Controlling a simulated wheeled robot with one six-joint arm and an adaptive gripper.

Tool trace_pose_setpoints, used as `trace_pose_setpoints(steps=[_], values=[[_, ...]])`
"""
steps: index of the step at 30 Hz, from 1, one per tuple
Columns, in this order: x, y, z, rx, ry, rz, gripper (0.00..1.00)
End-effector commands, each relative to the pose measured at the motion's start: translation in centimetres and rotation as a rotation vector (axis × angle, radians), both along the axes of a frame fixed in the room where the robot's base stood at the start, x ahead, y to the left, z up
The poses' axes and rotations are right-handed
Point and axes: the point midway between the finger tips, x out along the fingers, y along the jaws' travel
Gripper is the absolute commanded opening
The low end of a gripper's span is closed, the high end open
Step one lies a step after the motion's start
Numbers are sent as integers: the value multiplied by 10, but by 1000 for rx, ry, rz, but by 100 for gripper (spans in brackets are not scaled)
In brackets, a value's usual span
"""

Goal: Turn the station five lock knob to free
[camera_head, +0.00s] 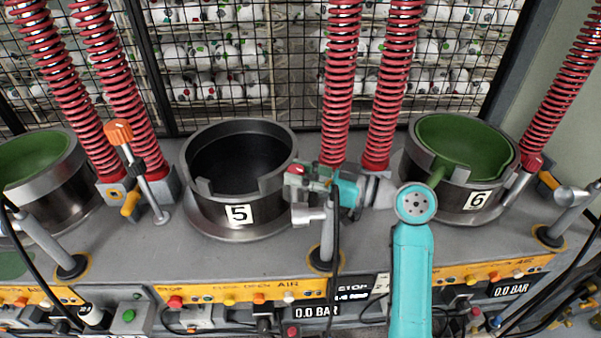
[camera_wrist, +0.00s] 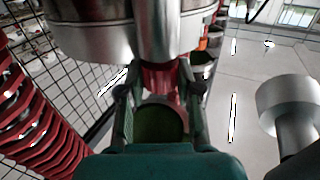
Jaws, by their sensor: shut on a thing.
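The station five pot (camera_head: 237,165) is a dark, empty metal ring with a "5" plate on its front, left of centre in the head view. My gripper (camera_head: 303,180) is just right of the pot, reaching in from the right at about rim height. A small red part (camera_head: 295,169), which appears to be the lock knob, is at its fingertips. In the wrist view my gripper (camera_wrist: 157,95) has its two fingers closed on either side of a red piece (camera_wrist: 160,82). My fingers hide much of the knob, so its setting cannot be read.
The green-lined station six pot (camera_head: 462,150) is to the right, close to my wrist. Red springs (camera_head: 342,80) rise behind my gripper. A grey post (camera_head: 327,245) with a round base stands in front of it. A lever with an orange handle (camera_head: 118,133) is left of the station five pot.

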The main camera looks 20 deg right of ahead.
Motion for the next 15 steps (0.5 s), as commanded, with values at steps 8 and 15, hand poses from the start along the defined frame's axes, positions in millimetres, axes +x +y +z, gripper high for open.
trace_pose_setpoints(steps=[8,15], values=[[0,0,-1,0,0,13,0],[0,0,0,0,0,13,60]])
